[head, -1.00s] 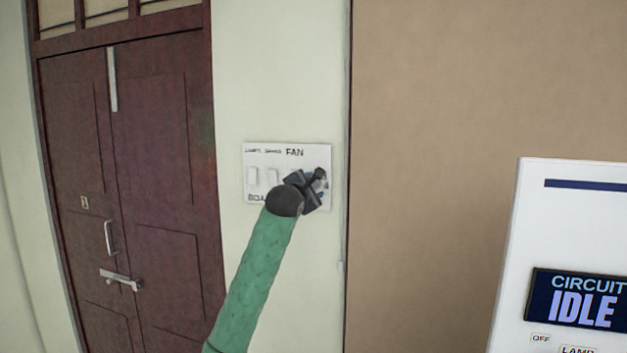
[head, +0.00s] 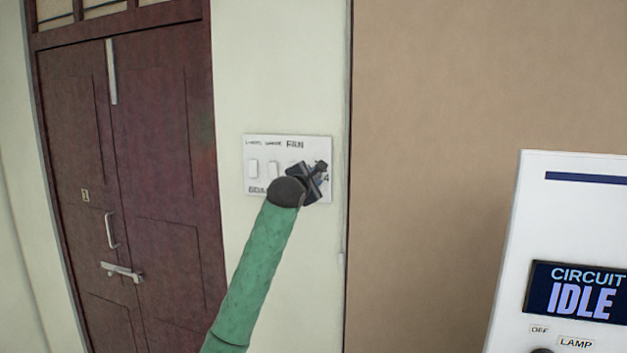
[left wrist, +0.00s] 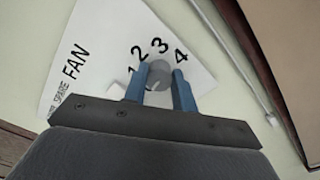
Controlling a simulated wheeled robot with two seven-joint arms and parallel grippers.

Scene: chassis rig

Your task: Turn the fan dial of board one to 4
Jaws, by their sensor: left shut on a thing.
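Board one (head: 262,190) is a white plate on the pale wall, with two switches and the word FAN at its top. My left gripper (head: 318,172) is over the board's right part and hides the fan dial in the head view. In the left wrist view, the grey round fan dial (left wrist: 159,74) sits between the two blue fingers of my left gripper (left wrist: 159,88), which is shut on it. The numbers 1 to 4 curve around the dial, with 1 partly hidden by a finger. I cannot tell which number the dial points to. My right gripper is not in view.
A dark red double door (head: 150,170) stands left of the board. A brown panel (head: 430,120) is to the right. A white unit (head: 570,215) at the lower right has a screen (head: 580,292) reading CIRCUIT IDLE.

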